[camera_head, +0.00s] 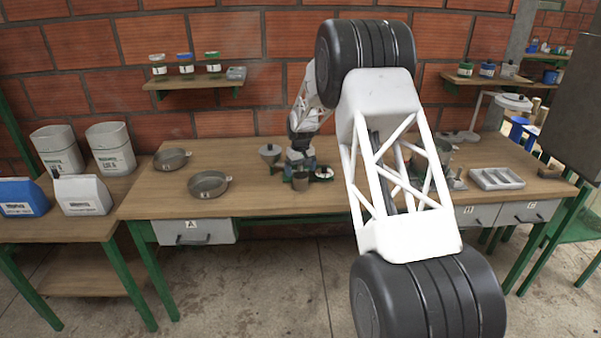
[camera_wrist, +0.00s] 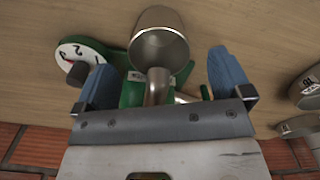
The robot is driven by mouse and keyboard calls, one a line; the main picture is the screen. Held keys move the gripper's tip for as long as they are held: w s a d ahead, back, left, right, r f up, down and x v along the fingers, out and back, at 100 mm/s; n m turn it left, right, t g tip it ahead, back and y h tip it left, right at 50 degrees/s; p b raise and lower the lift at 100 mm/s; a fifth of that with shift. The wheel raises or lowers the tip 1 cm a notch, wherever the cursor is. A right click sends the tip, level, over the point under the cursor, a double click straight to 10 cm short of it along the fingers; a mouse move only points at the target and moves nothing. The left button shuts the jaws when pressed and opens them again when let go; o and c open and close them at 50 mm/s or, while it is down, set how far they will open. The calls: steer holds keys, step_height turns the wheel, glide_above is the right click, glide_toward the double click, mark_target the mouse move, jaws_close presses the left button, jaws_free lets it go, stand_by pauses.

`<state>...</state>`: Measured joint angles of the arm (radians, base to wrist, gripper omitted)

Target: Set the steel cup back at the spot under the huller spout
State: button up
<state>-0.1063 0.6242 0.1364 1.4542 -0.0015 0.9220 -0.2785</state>
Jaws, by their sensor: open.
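My gripper (camera_wrist: 160,88) is open, with a finger on each side of the stub and visible gaps. Green machine parts (camera_wrist: 132,92), likely the huller, lie behind the cup. The spout cannot be made out, nor can the cup's exact support.
A white numbered dial (camera_wrist: 85,52) is close beside one finger. A funnel-topped device (camera_head: 270,153) stands just left of my gripper. Two round pans (camera_head: 209,184) are further left. A divided tray (camera_head: 496,179) lies at right. The front-middle tabletop is clear.

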steer(key=shift+r, duration=3.2)
steer(key=shift+s, duration=0.1)
steer(key=shift+s+r, duration=0.1)
steer(key=shift+r, duration=0.1)
steer(key=s+d+r+m, duration=0.1)
steer(key=s+d+r, duration=0.1)
steer(key=s+r, duration=0.7)
steer(key=s+d+r+t, duration=0.1)
steer(key=s+d+r, duration=0.3)
steer(key=s, duration=0.8)
steer(key=s+d+r+m, duration=0.1)
steer(key=s+r, duration=0.7)
steer(key=s, duration=0.3)
steer(key=s+d+f+m, duration=0.1)
steer(key=s+d, duration=0.1)
steer(key=s, duration=1.6)
steer(key=s+d+f+m+t, duration=0.1)
steer(key=s+d+f, duration=0.1)
steer(key=s, duration=1.7)
steer(key=shift+f+m+t, duration=0.25)
steer(key=shift+m+t, duration=0.05)
